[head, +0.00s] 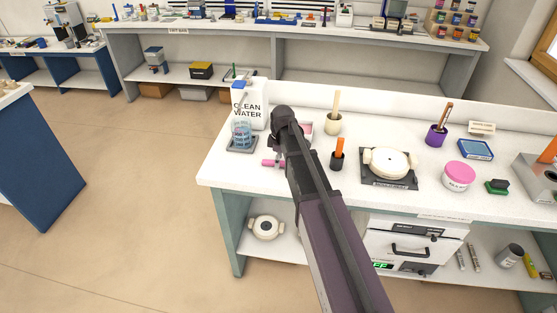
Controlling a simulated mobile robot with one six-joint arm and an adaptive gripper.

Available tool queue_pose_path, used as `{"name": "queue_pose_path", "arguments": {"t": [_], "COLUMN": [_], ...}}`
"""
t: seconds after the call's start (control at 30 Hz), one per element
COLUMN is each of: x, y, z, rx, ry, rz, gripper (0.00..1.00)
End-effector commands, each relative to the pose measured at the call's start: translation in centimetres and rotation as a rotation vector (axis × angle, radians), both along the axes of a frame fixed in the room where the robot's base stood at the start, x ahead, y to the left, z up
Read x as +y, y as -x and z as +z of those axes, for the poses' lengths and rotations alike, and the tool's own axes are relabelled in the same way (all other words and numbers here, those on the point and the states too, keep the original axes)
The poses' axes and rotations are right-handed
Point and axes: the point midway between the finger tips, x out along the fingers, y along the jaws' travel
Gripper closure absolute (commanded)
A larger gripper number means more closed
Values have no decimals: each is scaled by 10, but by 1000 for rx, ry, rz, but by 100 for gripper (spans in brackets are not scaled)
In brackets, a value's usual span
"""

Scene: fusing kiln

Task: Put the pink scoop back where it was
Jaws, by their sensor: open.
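A small pink piece (272,163), which looks like part of the pink scoop, lies on the white worktop just left of my arm. The rest of it is hidden behind my arm. My gripper (275,143) is at the far end of my arm, over the left part of the worktop, just above the pink piece in the picture. It is open, but my arm hides most of it, and I cannot tell whether it touches anything. A pink-filled container (306,129) shows partly just right of my wrist.
The worktop's front left corner is clear.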

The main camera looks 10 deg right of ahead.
Motion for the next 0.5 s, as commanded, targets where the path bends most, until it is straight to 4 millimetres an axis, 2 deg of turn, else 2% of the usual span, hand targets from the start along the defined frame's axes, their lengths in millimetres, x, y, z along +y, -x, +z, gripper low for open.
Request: {"name": "queue_pose_path", "arguments": {"t": [0.5], "x": [-3], "y": [1], "z": [43], "rx": [0], "ry": [0], "rz": [0], "gripper": [36]}}
